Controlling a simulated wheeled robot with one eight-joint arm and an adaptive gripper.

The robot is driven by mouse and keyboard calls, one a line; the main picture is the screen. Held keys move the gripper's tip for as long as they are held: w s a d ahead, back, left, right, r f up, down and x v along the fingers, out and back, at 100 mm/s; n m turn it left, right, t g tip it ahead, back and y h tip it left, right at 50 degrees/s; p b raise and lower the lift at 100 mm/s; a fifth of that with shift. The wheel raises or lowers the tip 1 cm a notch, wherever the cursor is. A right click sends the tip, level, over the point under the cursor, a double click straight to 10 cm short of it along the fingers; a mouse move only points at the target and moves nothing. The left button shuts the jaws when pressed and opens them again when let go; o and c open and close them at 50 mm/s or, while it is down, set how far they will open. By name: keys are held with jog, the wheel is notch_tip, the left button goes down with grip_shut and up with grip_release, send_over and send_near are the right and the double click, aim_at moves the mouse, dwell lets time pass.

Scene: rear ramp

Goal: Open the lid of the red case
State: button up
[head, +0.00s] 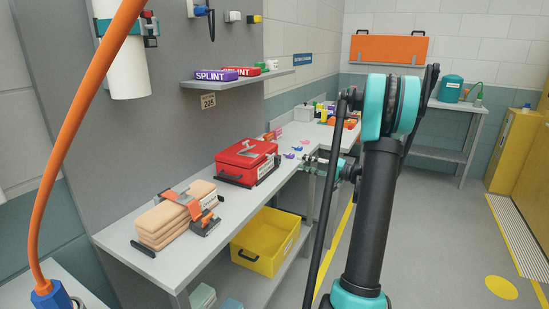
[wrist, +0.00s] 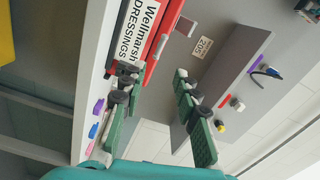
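The red case (head: 243,158) sits on the grey bench with its lid down and a grey fitting on top. In the wrist view the red case (wrist: 160,47) shows at the top, turned sideways, with a white label reading "Wellmarsh DRESSINGS" (wrist: 137,32). My gripper (head: 312,160) is to the right of the case in the head view, apart from it. In the wrist view my gripper (wrist: 154,73) has its green fingers spread wide with nothing between them, the label end of the case lying beyond the fingertips. The far side of the case is hidden.
On the grey bench (head: 127,240), strapped tan packs (head: 168,222) stand nearer. A yellow bin (head: 265,240) is on the lower shelf. A wall shelf (head: 236,80) with splint boxes hangs above the case. Small coloured items (head: 290,155) lie behind my gripper.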

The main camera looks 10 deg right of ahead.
jog(key=x, duration=1.3)
jog(key=shift+w+a, duration=0.15)
jog(key=shift+a, duration=0.2)
jog(key=shift+c, duration=0.2)
grip_shut()
